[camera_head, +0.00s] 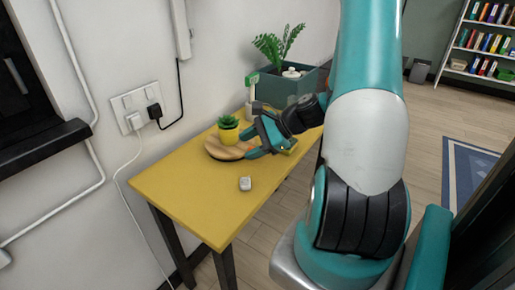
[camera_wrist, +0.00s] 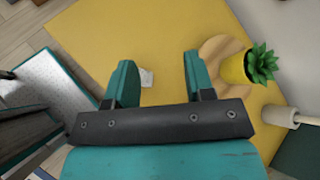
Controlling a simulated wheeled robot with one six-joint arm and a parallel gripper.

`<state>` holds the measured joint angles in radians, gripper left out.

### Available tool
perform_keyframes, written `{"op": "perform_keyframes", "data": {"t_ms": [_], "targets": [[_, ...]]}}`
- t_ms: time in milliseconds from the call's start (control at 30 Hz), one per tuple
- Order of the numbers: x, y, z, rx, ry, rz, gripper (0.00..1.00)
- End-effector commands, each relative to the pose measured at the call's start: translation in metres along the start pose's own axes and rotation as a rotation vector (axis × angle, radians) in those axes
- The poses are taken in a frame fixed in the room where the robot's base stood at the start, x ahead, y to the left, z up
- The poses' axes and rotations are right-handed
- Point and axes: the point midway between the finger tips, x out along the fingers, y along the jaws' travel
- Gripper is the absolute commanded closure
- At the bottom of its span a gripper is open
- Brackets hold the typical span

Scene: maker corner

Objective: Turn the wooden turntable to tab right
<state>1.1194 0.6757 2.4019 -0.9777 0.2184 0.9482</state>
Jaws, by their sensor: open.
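The wooden turntable (camera_head: 217,152) lies on the yellow table near the wall, with a yellow pot (camera_head: 228,136) holding a green plant on top. In the wrist view the turntable (camera_wrist: 212,50) is at upper right, beside the pot (camera_wrist: 236,70). My gripper (camera_head: 258,146) is open and beside the turntable's right side in the head view. In the wrist view the right finger of my gripper (camera_wrist: 158,78) overlaps the turntable's edge; I cannot tell whether it touches. Nothing is held between the fingers. The tab's direction is not clear, as the fingers and pot hide part of the disc.
A small white object (camera_head: 245,184) lies on the yellow table (camera_head: 195,195), nearer the front. A post with a green top (camera_head: 250,95) and a dark planter box (camera_head: 287,88) stand at the back. Wall sockets (camera_head: 137,107) with cables are at left. The table's front is mostly clear.

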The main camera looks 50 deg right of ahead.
Motion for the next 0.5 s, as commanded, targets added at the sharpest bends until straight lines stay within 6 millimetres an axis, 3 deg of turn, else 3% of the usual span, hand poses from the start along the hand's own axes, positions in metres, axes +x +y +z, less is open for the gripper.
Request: {"op": "perform_keyframes", "data": {"t_ms": [33, 200, 333, 500], "targets": [[-0.018, 0.001, -0.030, 0.170, 0.007, -0.104, 0.51], [-0.065, 0.012, -0.099, 0.585, -0.011, -0.392, 0.51], [-0.086, 0.022, -0.126, 0.757, -0.034, -0.522, 0.51], [-0.088, 0.024, -0.137, 0.823, -0.048, -0.574, 0.51]]}}
